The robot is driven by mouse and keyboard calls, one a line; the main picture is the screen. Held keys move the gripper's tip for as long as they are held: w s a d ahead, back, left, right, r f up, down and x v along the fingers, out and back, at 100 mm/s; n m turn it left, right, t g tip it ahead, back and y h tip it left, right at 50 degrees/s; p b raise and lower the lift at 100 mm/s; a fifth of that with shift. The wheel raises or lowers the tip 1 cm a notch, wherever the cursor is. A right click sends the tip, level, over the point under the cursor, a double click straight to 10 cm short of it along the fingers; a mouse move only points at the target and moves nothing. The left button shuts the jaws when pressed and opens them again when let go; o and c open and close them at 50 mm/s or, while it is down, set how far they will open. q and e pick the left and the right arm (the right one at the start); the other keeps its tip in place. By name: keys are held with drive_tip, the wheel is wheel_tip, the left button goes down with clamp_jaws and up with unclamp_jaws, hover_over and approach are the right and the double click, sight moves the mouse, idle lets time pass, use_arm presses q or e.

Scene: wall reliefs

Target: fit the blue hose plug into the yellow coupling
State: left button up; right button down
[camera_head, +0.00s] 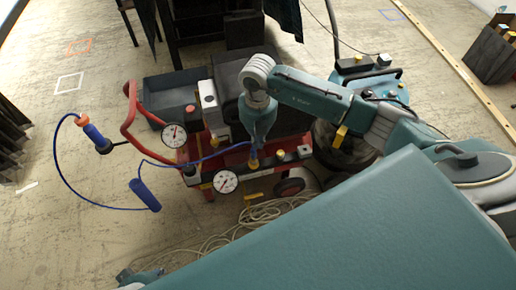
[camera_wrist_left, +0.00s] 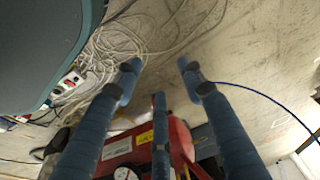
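In the head view my right gripper (camera_head: 256,138) points down over the front of a red cart (camera_head: 180,152). Its fingers are closed together, and a thin blue hose (camera_head: 212,157) runs up to them. The blue hose plug itself is mostly hidden by the fingers. The yellow coupling (camera_head: 253,164) shows just below the fingertips; whether plug and coupling touch I cannot tell. In the left wrist view my left gripper (camera_wrist_left: 158,72) has its fingers spread, with nothing between the tips; part of the red cart (camera_wrist_left: 178,138) shows behind them.
The cart carries two dial gauges (camera_head: 225,182) and a red handle (camera_head: 130,112). A blue cylinder (camera_head: 145,194) and an orange-and-blue handle (camera_head: 94,134) are on the hose at left. Pale cable (camera_head: 222,232) lies on the floor. A teal machine (camera_head: 365,72) stands behind my right arm.

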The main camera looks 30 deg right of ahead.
sight(253, 155)
use_arm(q)
drive_tip(key=w+b+v, duration=0.2)
drive_tip(key=v, duration=0.8)
drive_tip(key=shift+s+a+r+t+b, duration=0.2)
drive_tip(key=shift+r+t+b, duration=0.15)
drive_tip(key=shift+r, duration=0.2)
use_arm(e)
drive_tip(key=shift+f, duration=1.65)
use_arm(q)
drive_tip(key=shift+d+f, duration=0.1)
drive_tip(key=shift+f, duration=0.05)
use_arm(e)
drive_tip(key=shift+f, duration=0.25)
use_arm(q)
drive_tip(key=shift+b, duration=0.3)
use_arm(e)
drive_tip(key=shift+f, duration=0.25)
use_arm(q)
drive_tip(key=shift+s, duration=0.2)
use_arm(e)
drive_tip(key=shift+a+f, duration=0.1)
drive_tip(key=shift+f, duration=0.25)
use_arm(q)
drive_tip(key=shift+w+b, duration=0.1)
drive_tip(key=shift+b, duration=0.3)
use_arm(e)
drive_tip(key=shift+f, duration=0.35)
use_arm(q)
drive_tip(key=shift+r, duration=0.25)
